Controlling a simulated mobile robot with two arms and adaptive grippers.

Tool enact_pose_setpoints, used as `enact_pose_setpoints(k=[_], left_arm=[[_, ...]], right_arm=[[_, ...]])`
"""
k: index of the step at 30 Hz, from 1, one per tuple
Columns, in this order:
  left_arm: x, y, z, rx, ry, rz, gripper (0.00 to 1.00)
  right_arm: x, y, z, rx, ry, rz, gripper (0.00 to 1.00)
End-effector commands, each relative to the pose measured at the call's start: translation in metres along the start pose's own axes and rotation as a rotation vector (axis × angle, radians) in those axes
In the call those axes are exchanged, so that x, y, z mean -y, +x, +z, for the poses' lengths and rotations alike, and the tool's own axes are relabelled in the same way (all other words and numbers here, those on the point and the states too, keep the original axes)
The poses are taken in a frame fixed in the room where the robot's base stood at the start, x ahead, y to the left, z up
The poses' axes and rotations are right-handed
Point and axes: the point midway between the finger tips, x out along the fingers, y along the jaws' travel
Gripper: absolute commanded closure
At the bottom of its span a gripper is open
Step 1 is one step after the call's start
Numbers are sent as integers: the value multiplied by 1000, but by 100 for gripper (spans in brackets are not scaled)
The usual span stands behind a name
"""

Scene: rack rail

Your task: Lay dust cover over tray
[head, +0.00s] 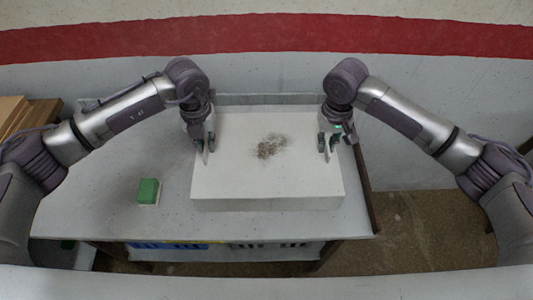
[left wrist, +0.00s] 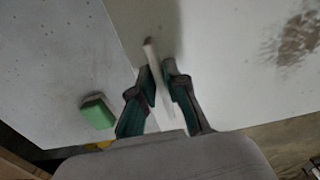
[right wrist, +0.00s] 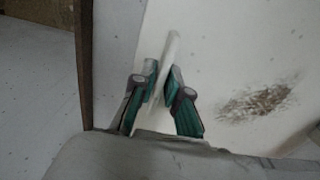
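The white dust cover (head: 240,180) is a broad, flat-topped slab with a shallow front wall, lying level on the grey table. A brown, speckled patch marks its top. No separate tray shows; anything under the cover is hidden. My left gripper (head: 207,145) is over the cover's left side, with its fingers closed about a thin white upright strip (left wrist: 152,60). My right gripper (head: 328,145) is over the right side, its fingers closed about a similar strip (right wrist: 170,50). The strips look like parts of the cover, but where they join it is unclear.
A green and white block (head: 149,191) sits on the grey table (head: 100,200) left of the cover. A low ledge runs along the table's back edge. Brown boards (head: 15,115) lie at the far left. The table's left part is otherwise clear.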

Motion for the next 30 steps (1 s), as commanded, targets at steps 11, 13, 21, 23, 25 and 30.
enact_pose_setpoints(k=[11,13,21,23,25,30], left_arm=[[0,0,0,0,0,0,100],[0,0,0,0,0,0,100],[0,-12,0,1,0,0,100],[0,-18,0,1,-1,0,100],[0,-26,0,1,-1,0,100],[0,-45,0,1,0,0,100]], right_arm=[[0,0,0,-1,0,0,100],[0,-1,0,-1,0,0,100],[0,-12,-1,-2,0,-1,100],[0,-18,0,-2,0,-1,100],[0,-26,0,-2,0,-1,100],[0,-45,0,-1,0,0,100]])
